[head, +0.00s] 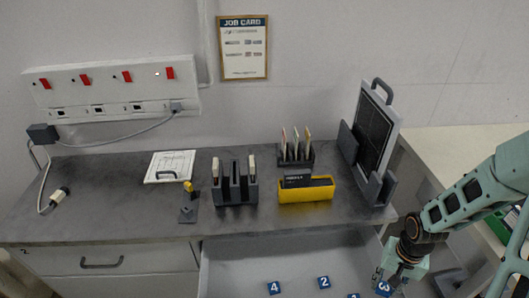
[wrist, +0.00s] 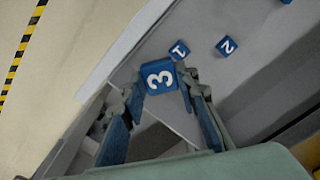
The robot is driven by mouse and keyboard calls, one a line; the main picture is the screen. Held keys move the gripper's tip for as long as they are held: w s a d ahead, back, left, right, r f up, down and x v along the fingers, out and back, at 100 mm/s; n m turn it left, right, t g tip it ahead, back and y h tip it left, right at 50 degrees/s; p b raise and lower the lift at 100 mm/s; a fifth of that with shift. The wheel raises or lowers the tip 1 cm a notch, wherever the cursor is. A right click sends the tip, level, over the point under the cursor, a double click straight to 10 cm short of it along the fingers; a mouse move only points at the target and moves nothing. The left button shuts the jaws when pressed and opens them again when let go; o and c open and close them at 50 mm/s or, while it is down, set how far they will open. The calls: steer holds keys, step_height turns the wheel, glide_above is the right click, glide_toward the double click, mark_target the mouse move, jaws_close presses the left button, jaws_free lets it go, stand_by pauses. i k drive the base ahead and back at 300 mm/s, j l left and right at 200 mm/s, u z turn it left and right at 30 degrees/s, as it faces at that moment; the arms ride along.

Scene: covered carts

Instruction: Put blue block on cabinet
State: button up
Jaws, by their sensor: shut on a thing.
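My gripper (head: 390,277) is at the lower right of the head view, over the right end of an open drawer (head: 235,262). It is shut on a blue block with a white 3 (head: 384,288). In the wrist view the block (wrist: 158,78) sits between the fingertips of my gripper (wrist: 162,88). Other blue blocks lie in the drawer: one marked 4 (head: 273,288), one marked 2 (head: 324,282) and one marked 1 (wrist: 180,49), which is cut off in the head view. The cabinet (head: 110,225) has a dark top above the drawer.
On the cabinet top stand a yellow bin (head: 305,195), a dark slotted holder (head: 235,192), a small rack (head: 293,155), a tilted panel (head: 372,140), a clipboard (head: 170,167) and a small yellow-topped stand (head: 188,205). The top's left front part is clear. A power strip (head: 110,88) hangs on the wall.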

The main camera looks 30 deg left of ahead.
mark_target(106, 186)
steer(key=k+j+u, duration=0.1)
steer(key=j, duration=0.4)
steer(key=k+j+u, duration=0.1)
steer(key=k+j, duration=0.15)
steer(key=j, duration=0.3)
steer(key=k+j+u, duration=0.1)
steer(key=j, duration=0.4)
steer(key=k+j+u, duration=0.1)
steer(key=j, duration=0.45)
steer(key=k+j+u, duration=0.1)
steer(key=k+j, duration=0.15)
steer(key=j, duration=0.35)
steer(key=k+j+u, duration=0.1)
steer(key=j, duration=0.45)
